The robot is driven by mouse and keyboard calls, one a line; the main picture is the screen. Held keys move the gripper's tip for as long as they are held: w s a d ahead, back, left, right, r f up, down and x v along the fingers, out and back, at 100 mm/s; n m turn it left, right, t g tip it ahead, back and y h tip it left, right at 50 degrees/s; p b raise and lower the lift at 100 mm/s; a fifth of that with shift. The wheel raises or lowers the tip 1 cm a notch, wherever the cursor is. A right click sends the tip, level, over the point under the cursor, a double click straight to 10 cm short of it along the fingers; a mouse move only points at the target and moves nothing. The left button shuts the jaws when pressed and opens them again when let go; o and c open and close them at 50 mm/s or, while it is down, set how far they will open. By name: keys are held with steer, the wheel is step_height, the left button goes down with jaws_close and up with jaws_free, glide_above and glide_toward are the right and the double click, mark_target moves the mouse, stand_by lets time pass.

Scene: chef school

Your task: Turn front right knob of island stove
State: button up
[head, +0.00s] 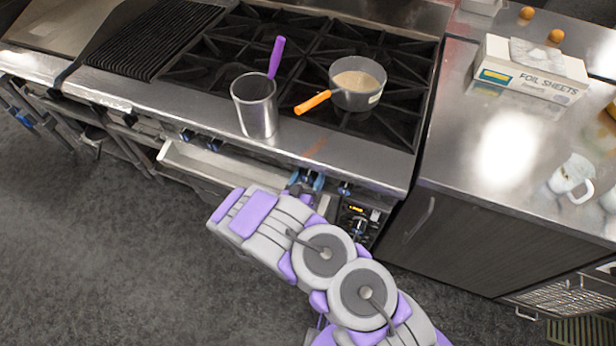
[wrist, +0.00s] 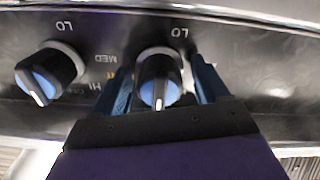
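The stove (head: 375,177) has knobs along its front panel. In the wrist view, one knob (wrist: 158,78), black with a blue face and a pale pointer, sits between the fingers of my gripper (wrist: 163,88). The fingers are on either side of it with small gaps visible, so my gripper looks open around the knob. A second similar knob (wrist: 45,76) is to the left, its pointer tilted. In the head view, my gripper (head: 306,181) is at the stove's front panel, and another knob (head: 345,189) shows just right of it. My arm hides part of the panel.
A metal container (head: 255,105) with a purple handle and a saucepan (head: 358,84) with an orange handle stand on the stove. A foil sheets box (head: 530,70) and a white mug (head: 570,175) are on the right counter. The floor (head: 90,250) at left is clear.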

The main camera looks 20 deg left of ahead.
steer(key=c, duration=1)
